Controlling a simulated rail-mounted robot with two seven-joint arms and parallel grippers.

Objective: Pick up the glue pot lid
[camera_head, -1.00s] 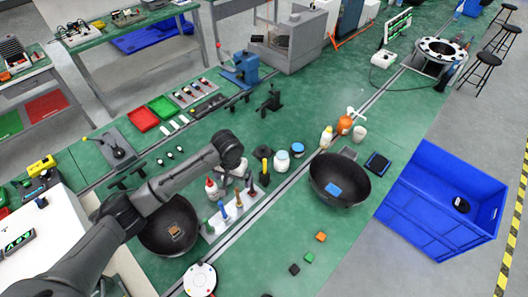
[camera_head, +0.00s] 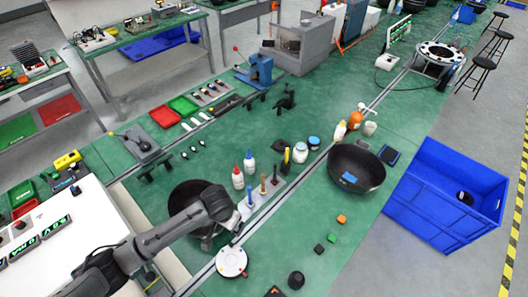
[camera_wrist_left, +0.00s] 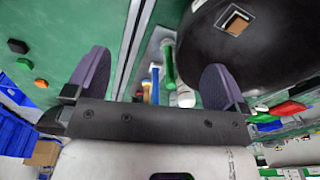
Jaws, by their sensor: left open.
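My left gripper (camera_head: 234,222) is at the right rim of the left black bowl (camera_head: 188,194), and my arm covers part of that bowl. In the left wrist view my gripper (camera_wrist_left: 155,78) is open, with nothing between its fingers; bottles and tool handles show beyond the gap. A white jar (camera_head: 300,152) and a jar with a blue top (camera_head: 314,143) stand farther back on the green bench. A flat dark piece (camera_head: 281,145) lies beside them. I cannot tell which piece is the glue pot lid. My right gripper is not in view.
A white disc (camera_head: 231,262) lies in front. The right black bowl (camera_head: 370,166) and a blue crate (camera_head: 430,205) are to the right.

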